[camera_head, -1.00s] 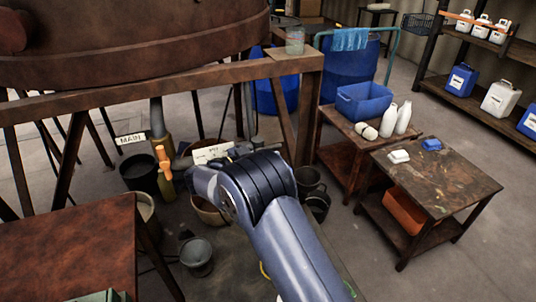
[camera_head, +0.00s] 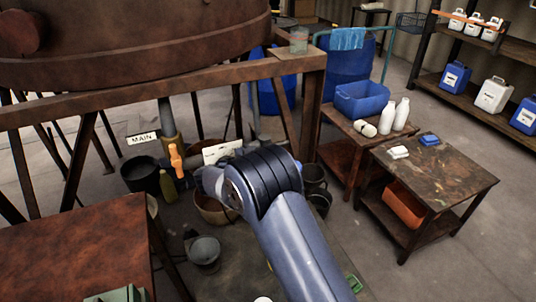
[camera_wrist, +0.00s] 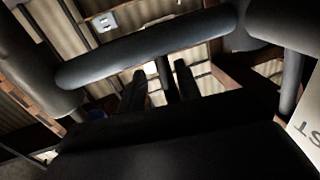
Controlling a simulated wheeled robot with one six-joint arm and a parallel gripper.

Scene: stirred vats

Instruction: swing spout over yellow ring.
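The dark gripper (camera_wrist: 160,88) shows two fingers in the wrist view with a gap between them, nothing clearly gripped. A dark grey pipe (camera_wrist: 150,46), possibly the spout, crosses just beyond the fingertips; I cannot tell whether they touch. In the head view my arm covers the gripper and most of the pipework under the vat (camera_head: 130,45). A thin yellow sliver (camera_head: 269,266), possibly the yellow ring, shows at my arm's left edge; the rest is hidden. Part of a green ring (camera_head: 355,283) lies right of the arm.
An orange-handled valve (camera_head: 176,160) stands by the MAIN sign (camera_head: 142,138). A white card (camera_head: 222,150) is close to my wrist. Buckets (camera_head: 140,176) and a grey funnel-like vessel (camera_head: 203,252) are on the floor. A rusty table (camera_head: 75,245) is at left, a low table (camera_head: 465,180) at right.

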